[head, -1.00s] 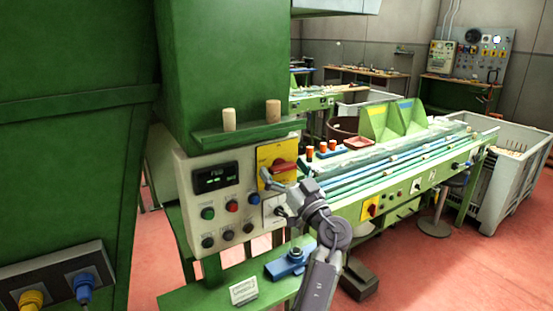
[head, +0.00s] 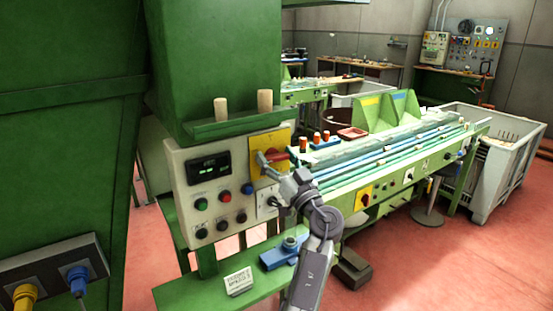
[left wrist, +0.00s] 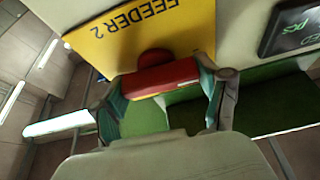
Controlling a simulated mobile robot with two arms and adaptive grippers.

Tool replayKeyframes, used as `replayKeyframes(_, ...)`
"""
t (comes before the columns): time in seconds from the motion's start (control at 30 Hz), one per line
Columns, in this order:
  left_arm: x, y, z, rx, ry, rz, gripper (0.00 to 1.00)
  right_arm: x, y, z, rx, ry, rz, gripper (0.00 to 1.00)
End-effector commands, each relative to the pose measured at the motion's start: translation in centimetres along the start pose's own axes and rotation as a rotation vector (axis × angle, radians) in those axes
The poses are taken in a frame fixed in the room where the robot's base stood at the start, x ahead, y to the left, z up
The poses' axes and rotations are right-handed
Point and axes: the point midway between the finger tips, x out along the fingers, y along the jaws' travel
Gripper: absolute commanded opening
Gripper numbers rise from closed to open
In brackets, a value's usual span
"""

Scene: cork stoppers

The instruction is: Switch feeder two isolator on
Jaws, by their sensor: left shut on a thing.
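The feeder two isolator is a yellow plate (head: 262,170) with a red rotary handle (head: 278,153), at the upper right of the pale control panel. In the left wrist view the plate (left wrist: 135,38) reads "FEEDER 2", and the red handle (left wrist: 160,78) is a bar lying between my fingers. My left gripper (head: 267,160) is at the handle and shut on it; its fingers (left wrist: 165,90) are at the bar's two ends in the wrist view. In the head view the handle lies about level, partly hidden by the gripper. My right gripper is in neither view.
The panel (head: 180,168) carries a dark display (head: 208,169), several buttons and a white switch plate (head: 266,203) below the isolator. Two corks (head: 264,103) stand on the green ledge above. A blue fixture (head: 281,252) sits on the shelf below. A conveyor bench (head: 345,190) stands to the right.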

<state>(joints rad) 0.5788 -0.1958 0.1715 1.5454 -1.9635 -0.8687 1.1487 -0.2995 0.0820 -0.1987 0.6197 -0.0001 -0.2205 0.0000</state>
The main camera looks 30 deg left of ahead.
Motion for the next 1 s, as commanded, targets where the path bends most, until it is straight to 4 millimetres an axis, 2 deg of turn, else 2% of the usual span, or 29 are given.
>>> replayKeyframes(0.27, 0.0, 0.1, 0.0, 0.18, 0.004, 0.078, 0.4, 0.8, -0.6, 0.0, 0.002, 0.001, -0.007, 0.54)
replayKeyframes(0.47, 0.1, 0.1, -0.3, 0.354, 0.004, 0.15, 0.4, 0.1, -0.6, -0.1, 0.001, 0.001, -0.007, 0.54)
replayKeyframes(0.77, 0.2, 0.2, -0.6, 0.619, 0.003, 0.259, 0.4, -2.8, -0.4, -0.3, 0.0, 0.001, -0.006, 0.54)
replayKeyframes(1.0, 0.3, 0.2, -0.7, 0.83, 0.002, 0.346, 0.4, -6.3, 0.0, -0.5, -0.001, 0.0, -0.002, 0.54)
